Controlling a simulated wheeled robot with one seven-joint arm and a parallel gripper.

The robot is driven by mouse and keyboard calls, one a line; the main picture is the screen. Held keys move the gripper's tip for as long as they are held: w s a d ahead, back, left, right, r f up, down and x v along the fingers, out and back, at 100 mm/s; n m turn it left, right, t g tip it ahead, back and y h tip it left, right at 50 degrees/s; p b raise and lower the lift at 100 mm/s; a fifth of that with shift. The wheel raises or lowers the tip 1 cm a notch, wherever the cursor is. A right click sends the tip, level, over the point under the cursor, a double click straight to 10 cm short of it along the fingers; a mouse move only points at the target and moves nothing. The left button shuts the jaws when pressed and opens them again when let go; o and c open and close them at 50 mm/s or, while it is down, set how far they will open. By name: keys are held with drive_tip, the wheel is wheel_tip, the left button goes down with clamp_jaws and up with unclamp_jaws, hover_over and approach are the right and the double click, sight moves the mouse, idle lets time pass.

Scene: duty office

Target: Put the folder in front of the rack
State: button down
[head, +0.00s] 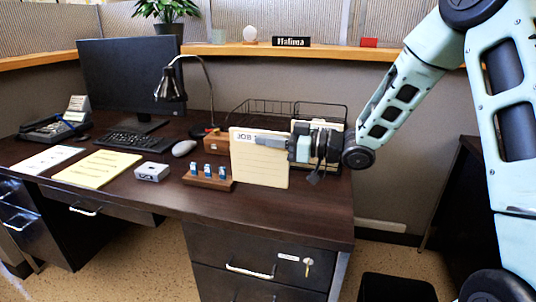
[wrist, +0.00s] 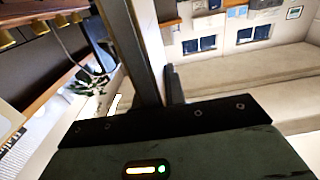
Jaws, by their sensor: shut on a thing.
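The folder (head: 260,170) is a cream, upright sheet-like thing marked "JOB", with ruled lines, at the right part of the desk in the head view. My gripper (head: 268,140) is shut on its upper part, coming in from the right. Whether its lower edge touches the desk I cannot tell. The rack (head: 262,104) is a black wire frame at the back right of the desk, behind the folder and partly hidden by it and my gripper. In the wrist view my gripper (wrist: 135,50) shows close up; the folder cannot be made out clearly there.
A wooden stamp holder (head: 207,182) with blue stamps stands left of the folder, and a wooden box (head: 216,142) behind it. A small white box (head: 152,172), mouse (head: 184,148) and lamp (head: 172,84) are further left. The desk's front right (head: 310,215) is bare.

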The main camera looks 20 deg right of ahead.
drive_tip(key=shift+f, duration=1.4)
drive_tip(key=shift+f+b, duration=0.1)
drive_tip(key=shift+b, duration=0.2)
drive_tip(key=c, duration=1.5)
unclamp_jaws()
drive_tip(key=shift+f, duration=0.1)
drive_tip(key=shift+o, duration=0.2)
drive_tip(key=p+v, duration=0.1)
drive_tip(key=v, duration=1.1)
drive_tip(key=shift+r, duration=0.2)
